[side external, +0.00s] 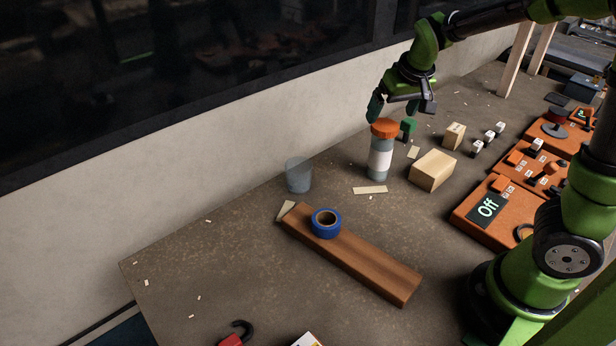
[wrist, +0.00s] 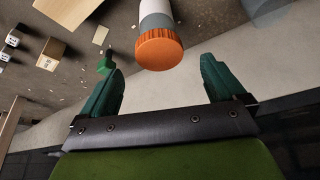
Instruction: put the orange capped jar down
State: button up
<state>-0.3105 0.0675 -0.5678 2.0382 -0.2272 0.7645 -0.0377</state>
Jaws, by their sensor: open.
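The orange capped jar (side external: 380,155) stands upright on the table, with a clear grey body, a white label and an orange lid. My gripper (side external: 402,108) is above and behind the jar in the side view, with its fingers apart and nothing between them. In the wrist view the jar's orange cap (wrist: 158,49) shows just beyond the open fingertips of my gripper (wrist: 160,72), between their lines. The fingers appear clear of the jar.
A wooden plank (side external: 355,262) bears a blue tape roll (side external: 326,223). A clear cup (side external: 298,175) stands left of the jar. A wooden block (side external: 432,170), a green piece (side external: 408,127) and orange control boxes (side external: 500,212) lie to the right. The table's front left is mostly clear.

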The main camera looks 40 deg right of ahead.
jog(key=s+a+r+t+y, duration=0.1)
jog(key=s+a+r+y, duration=0.1)
jog(key=s+a, duration=0.5)
jog(key=s+a+r+t+y, duration=0.1)
jog(key=s+a+r+t, duration=0.1)
jog(key=s+a+r, duration=0.2)
jog(key=s+a, duration=0.3)
jog(key=s, duration=0.1)
jog(key=shift+s+r+y, duration=0.2)
jog(key=shift+r+y, duration=0.1)
jog(key=shift+y, duration=0.1)
